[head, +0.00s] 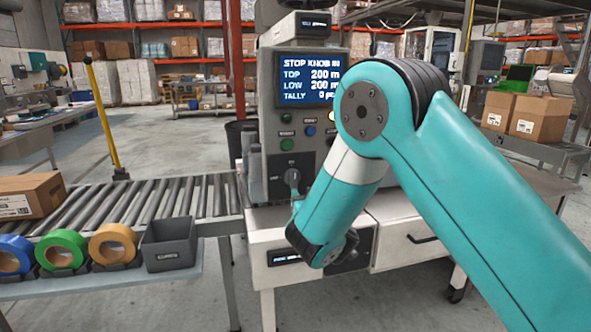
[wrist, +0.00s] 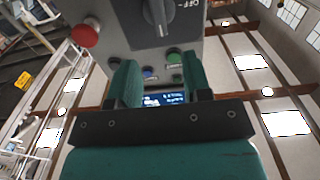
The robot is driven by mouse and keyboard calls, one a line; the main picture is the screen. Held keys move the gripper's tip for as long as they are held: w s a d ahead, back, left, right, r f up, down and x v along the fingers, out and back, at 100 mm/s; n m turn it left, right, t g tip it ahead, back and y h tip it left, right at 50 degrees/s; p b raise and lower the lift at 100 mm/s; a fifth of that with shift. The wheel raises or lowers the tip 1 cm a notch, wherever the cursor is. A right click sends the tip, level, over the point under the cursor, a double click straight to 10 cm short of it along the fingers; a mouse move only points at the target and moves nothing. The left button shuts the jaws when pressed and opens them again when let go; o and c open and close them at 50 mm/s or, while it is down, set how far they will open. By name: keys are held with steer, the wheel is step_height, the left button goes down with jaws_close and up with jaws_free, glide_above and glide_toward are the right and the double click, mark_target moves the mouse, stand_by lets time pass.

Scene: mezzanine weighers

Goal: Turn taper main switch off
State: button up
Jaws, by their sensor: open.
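The taper's grey control panel (head: 272,155) stands at the centre of the head view. Its main switch is a dark rotary knob (head: 292,178) low on the panel. In the wrist view the knob (wrist: 157,14) is at the top edge, with "OFF" printed to its right; its upper part is cut off. My gripper (wrist: 158,65) is open, its two teal fingers apart with nothing between them. The knob appears beyond the fingertips, apart from them. In the head view my arm hides most of my gripper.
A red mushroom button (wrist: 85,36) and green and blue buttons share the panel. The panel screen (head: 305,78) reads "STOP KNOB IN". A roller conveyor (head: 165,200), tape rolls (head: 60,250) and a grey bin (head: 168,244) are at left. A drawer (head: 410,242) is below right.

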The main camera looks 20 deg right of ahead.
mark_target(295, 179)
steer(key=w+p, duration=0.3)
steer(key=w, duration=0.7)
steer(key=shift+c, duration=0.3)
jaws_close()
